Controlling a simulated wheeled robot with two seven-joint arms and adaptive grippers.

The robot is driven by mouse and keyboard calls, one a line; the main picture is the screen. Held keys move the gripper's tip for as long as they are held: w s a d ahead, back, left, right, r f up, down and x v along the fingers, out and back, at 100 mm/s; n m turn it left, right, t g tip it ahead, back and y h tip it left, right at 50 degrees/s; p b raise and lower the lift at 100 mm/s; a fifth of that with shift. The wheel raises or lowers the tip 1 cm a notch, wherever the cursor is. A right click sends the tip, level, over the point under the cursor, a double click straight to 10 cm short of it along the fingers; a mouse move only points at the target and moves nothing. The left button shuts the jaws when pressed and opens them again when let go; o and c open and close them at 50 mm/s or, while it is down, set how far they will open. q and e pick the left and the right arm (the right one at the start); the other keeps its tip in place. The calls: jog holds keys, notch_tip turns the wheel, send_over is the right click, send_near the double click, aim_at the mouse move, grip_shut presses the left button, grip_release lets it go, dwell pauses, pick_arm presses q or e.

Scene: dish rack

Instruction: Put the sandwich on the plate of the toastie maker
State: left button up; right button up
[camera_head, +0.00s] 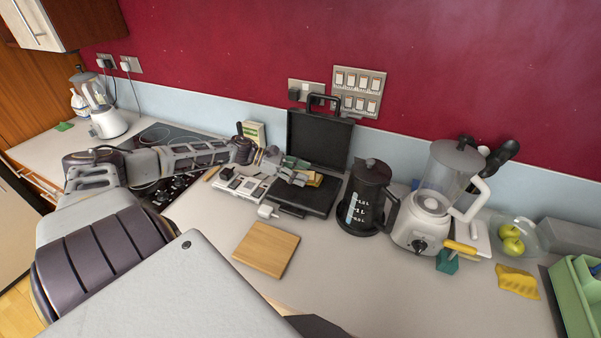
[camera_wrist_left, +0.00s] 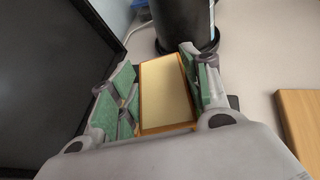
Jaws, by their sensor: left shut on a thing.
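The black toastie maker (camera_head: 320,141) stands open on the worktop, its lid upright at the back and its dark lower plate (camera_head: 317,200) flat in front. Its black surface also fills the left of the left wrist view (camera_wrist_left: 40,75). My left gripper (camera_head: 300,177) is over the lower plate, shut on the sandwich (camera_head: 315,180). In the left wrist view the sandwich (camera_wrist_left: 166,92) is a pale slab with brown edges between the green finger pads. I cannot tell whether it touches the plate. My right gripper is not in view.
A black jug (camera_head: 370,194) stands close to the right of the toastie maker, with a blender (camera_head: 438,190) beyond it. A wooden board (camera_head: 266,248) lies in front. A white plug (camera_head: 267,211) lies near the toastie maker's front left. The worktop right of the board is clear.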

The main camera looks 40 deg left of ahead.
aim_at(296, 191)
pick_arm(q)
jog(key=shift+f+b, duration=2.05)
jog(key=shift+f, duration=0.85)
jog(key=shift+f, duration=0.2)
jog(key=o, duration=1.1)
jog(key=shift+a, duration=0.1)
jog(key=shift+s+a+r, duration=0.2)
jog(key=shift+s+a, duration=0.25)
jog(key=shift+a, duration=0.1)
jog(key=shift+v, duration=5.2)
jog(key=shift+w+r, duration=0.1)
